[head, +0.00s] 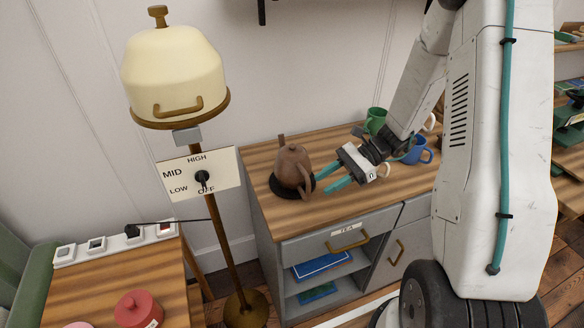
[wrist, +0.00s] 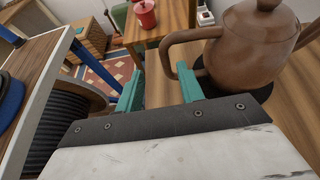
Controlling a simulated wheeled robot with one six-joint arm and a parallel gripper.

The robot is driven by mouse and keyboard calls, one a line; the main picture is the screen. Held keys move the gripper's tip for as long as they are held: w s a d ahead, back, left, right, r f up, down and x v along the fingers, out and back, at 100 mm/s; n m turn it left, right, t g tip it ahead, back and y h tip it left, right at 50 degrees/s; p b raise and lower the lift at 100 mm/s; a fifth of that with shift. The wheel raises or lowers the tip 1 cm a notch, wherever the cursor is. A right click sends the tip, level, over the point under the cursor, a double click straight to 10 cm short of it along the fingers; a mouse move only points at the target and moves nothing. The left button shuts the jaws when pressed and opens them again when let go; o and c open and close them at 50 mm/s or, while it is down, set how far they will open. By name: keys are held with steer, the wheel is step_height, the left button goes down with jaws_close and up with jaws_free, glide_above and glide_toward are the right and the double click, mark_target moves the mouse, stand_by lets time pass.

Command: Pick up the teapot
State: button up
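The brown teapot (head: 293,168) stands upright on a round black mat (head: 277,187) on the wooden top of a grey cabinet. My gripper (head: 323,181) is at the teapot's right side, its teal fingers pointing at it. In the wrist view, the teapot (wrist: 250,50) fills the upper right, with its looped handle (wrist: 168,55) reaching left. My gripper (wrist: 160,80) is open there; the handle's outer part shows between the fingertips, nearer the right finger, which partly covers it. The gripper is not closed on it. I cannot tell whether finger and handle touch.
Green (head: 375,121) and blue (head: 418,151) mugs stand behind and right of my gripper. A cream lamp (head: 172,80) with a switch plate stands left of the cabinet. A red pot (head: 138,309) sits on a lower table. The cabinet top in front of my gripper is clear.

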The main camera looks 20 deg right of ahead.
mark_target(293, 168)
steer(key=shift+w+f, duration=0.15)
steer(key=shift+f, duration=0.15)
steer(key=shift+a+f, duration=0.15)
steer(key=shift+a, duration=0.3)
steer(key=x, duration=0.6)
steer(key=shift+w+a, duration=0.2)
steer(key=shift+a, duration=0.2)
jaws_close()
stand_by(0.4)
